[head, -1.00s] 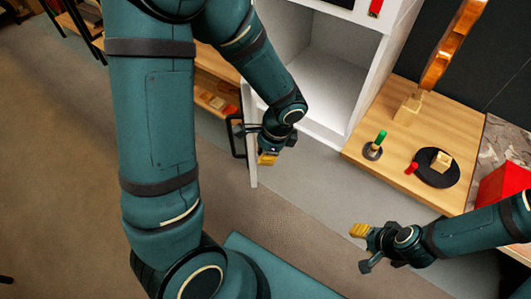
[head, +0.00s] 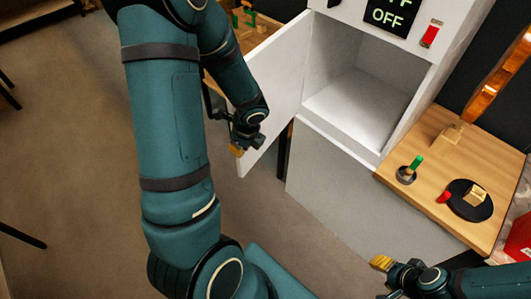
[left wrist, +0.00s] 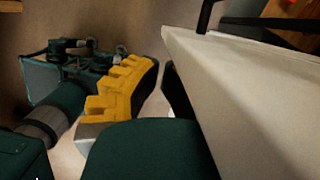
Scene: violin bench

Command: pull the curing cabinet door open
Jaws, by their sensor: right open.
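The white curing cabinet (head: 400,45) stands at top centre right, its interior visible and empty. Its door (head: 270,85) stands wide open to the left, inner face showing. My right gripper (head: 382,278) is open and empty at bottom right.
A wooden bench (head: 435,185) right of the cabinet holds a green-topped item (head: 410,170), a black dish (head: 470,200) and a violin part (head: 490,85). A red object (head: 520,238) is at far right.

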